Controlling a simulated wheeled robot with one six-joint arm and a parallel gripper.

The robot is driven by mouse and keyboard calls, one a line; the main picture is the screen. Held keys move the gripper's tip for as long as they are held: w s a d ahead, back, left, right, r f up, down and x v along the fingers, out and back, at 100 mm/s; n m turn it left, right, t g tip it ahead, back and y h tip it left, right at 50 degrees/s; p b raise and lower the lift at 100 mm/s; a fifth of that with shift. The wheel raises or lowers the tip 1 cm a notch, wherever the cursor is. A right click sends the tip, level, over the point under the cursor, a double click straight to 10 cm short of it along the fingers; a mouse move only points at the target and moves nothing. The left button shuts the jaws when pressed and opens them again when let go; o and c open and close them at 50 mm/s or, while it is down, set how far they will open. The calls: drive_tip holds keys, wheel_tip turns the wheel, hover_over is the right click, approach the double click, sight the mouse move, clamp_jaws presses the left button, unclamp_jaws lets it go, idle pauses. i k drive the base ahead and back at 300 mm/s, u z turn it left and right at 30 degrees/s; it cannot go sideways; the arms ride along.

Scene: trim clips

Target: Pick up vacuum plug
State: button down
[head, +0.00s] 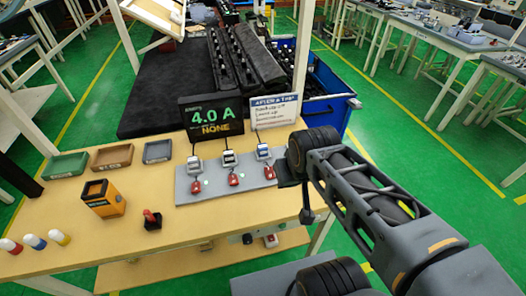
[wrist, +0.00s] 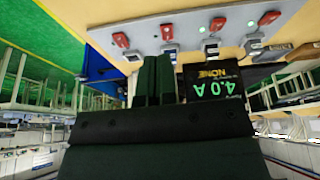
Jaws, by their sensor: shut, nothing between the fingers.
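A grey power strip (head: 212,186) lies along the table's far right edge, with white-grey plugs and red switches on it. Three plugs show in the head view: left (head: 193,166), middle (head: 228,159) and right (head: 263,152). The wrist view, upside down, shows plugs (wrist: 212,46) and another one at its left end (wrist: 132,56), which my arm hides in the head view. I cannot read which is the vacuum plug. My gripper (head: 307,214) hangs at the strip's right end; its fingers (wrist: 158,58) are shut and empty.
A black display (head: 211,117) reading "4.0 A NONE" and a white sign (head: 276,111) stand behind the strip. An orange device (head: 102,199), a red-topped joystick (head: 152,219), small trays (head: 112,157) and coloured cylinders (head: 34,242) are on the left. A blue bin (head: 327,112) stands behind.

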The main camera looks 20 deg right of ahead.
sight(262, 148)
drive_tip(key=z, duration=1.7)
drive_tip(key=k, duration=0.85)
drive_tip(key=u, duration=1.4)
drive_tip(key=i, duration=0.5)
